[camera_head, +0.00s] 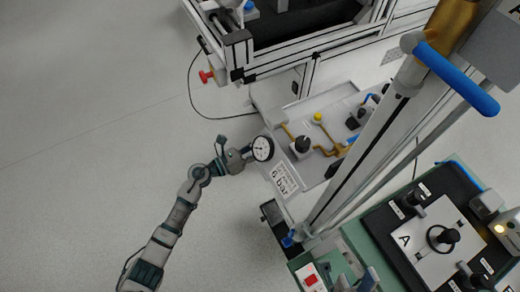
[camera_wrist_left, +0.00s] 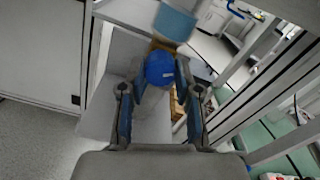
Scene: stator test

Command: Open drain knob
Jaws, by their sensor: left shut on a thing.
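A blue rounded knob (camera_wrist_left: 160,69) sits below a light blue cylinder (camera_wrist_left: 175,20) in the left wrist view. My left gripper (camera_wrist_left: 160,88) has its two fingers on either side of this knob and is shut on it. In the head view my left arm comes in from the lower left. My left gripper (camera_head: 237,158) there is beside a round white-faced gauge (camera_head: 262,148); the knob itself is hidden from above.
A sloped grey panel (camera_head: 286,180) with yellow tubing lies right of the gauge. A metal post (camera_head: 365,155) and a large brass valve with a blue handle (camera_head: 458,76) stand nearer the camera. A green bench (camera_head: 392,212) fills the lower right. The floor at left is clear.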

